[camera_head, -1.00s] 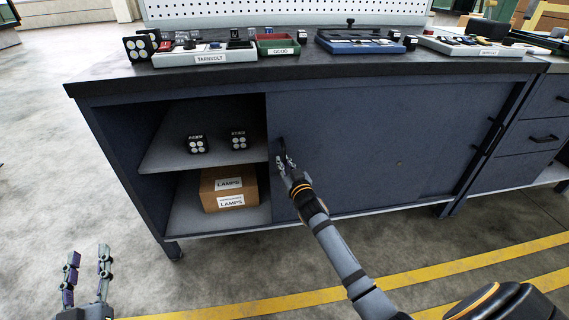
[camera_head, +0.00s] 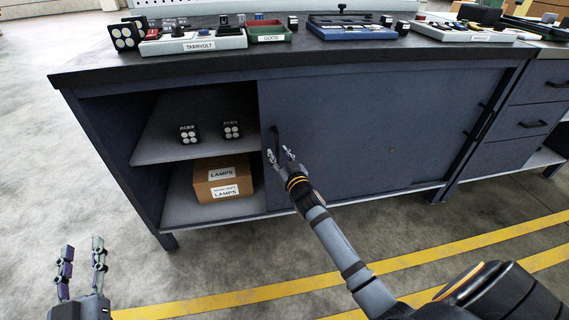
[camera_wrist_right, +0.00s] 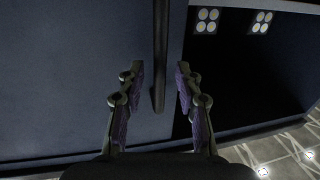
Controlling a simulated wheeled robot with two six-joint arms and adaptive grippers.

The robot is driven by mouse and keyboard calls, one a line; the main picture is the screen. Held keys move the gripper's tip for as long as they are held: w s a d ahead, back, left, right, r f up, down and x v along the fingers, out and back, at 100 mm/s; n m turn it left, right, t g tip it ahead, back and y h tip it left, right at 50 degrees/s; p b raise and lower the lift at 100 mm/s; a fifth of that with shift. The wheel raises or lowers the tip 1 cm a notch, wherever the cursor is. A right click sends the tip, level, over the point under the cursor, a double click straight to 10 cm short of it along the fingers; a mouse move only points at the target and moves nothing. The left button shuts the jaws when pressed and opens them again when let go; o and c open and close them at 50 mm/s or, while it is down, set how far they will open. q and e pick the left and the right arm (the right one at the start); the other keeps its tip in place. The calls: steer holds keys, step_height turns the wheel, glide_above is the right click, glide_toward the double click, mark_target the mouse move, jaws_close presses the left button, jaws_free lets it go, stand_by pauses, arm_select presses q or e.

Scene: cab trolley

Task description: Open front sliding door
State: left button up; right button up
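The front sliding door (camera_head: 350,130) is a dark blue panel on the cabinet. It stands slid to the right, with the left bay uncovered. Its dark vertical handle (camera_head: 276,142) is near the door's left edge and also shows in the right wrist view (camera_wrist_right: 160,60). My right gripper (camera_head: 279,154) is at the handle. In the right wrist view its fingers (camera_wrist_right: 159,85) are spread on either side of the handle's lower end, with a gap on both sides. My left gripper (camera_head: 82,252) is open and empty, low at the left, away from the cabinet.
The open bay has a shelf (camera_head: 155,152) with two small lamps (camera_head: 232,130) and a cardboard LAMPS box (camera_head: 222,178) below. Trays, including a green one (camera_head: 268,34), stand on the worktop (camera_head: 240,62). Drawers (camera_head: 530,125) are at the right. The floor in front is clear.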

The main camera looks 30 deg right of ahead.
steer(key=s, duration=1)
steer(key=shift+s+a, duration=0.15)
steer(key=shift+a, duration=0.3)
